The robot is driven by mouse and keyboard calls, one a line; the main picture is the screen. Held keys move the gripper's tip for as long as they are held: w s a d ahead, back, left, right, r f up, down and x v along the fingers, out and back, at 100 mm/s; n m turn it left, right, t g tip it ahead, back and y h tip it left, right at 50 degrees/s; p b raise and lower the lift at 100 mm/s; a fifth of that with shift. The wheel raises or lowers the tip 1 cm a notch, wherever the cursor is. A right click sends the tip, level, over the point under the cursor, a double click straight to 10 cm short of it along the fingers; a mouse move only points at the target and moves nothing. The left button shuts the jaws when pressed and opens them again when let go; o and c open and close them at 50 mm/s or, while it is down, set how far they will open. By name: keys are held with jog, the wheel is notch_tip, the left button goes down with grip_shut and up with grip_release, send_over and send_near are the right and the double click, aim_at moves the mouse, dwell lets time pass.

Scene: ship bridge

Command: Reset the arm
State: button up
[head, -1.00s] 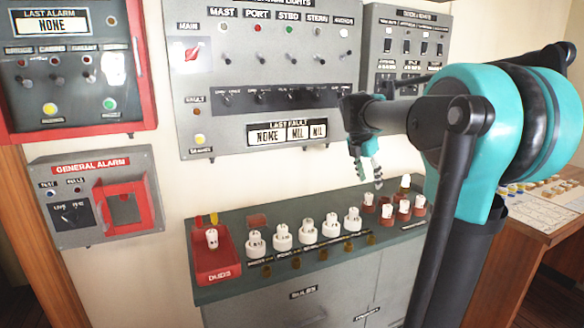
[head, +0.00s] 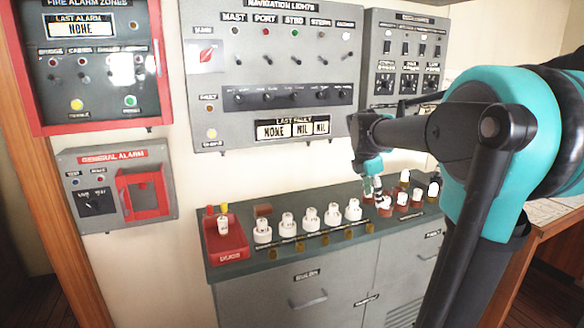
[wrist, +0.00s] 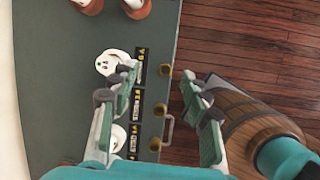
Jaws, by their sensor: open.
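My gripper (head: 372,188) is open, with nothing between its fingers. In the head view it points down in front of the right part of the grey-green cabinet top (head: 240,266), overlapping the red-based bulbs (head: 402,199) in the picture. In the wrist view my gripper (wrist: 160,95) shows two spread fingers. The left finger overlaps the cabinet top beside a white bulb holder (wrist: 113,62); the right finger is over the wooden floor. I cannot tell the exact height above the cabinet.
White bulb holders (head: 286,223) stand in a row, with a red DUDS tray (head: 226,249) at the left end. The navigation lights panel (head: 270,75) and general alarm box (head: 115,185) are on the wall. A wooden desk (head: 545,240) stands at right.

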jog(key=s+a+f+m+y, duration=0.1)
jog(key=s+a+f+m, duration=0.2)
jog(key=s+f+m, duration=0.7)
jog(key=s+a+f+m+t+y, duration=0.1)
jog(key=s+a+f+m+y, duration=0.1)
jog(key=s+f+m, duration=0.9)
notch_tip(320, 180, down, 2)
jog(key=shift+s+a+f+t, duration=0.15)
jog(key=shift+s+a+t, duration=0.15)
jog(key=shift+s+a, duration=0.55)
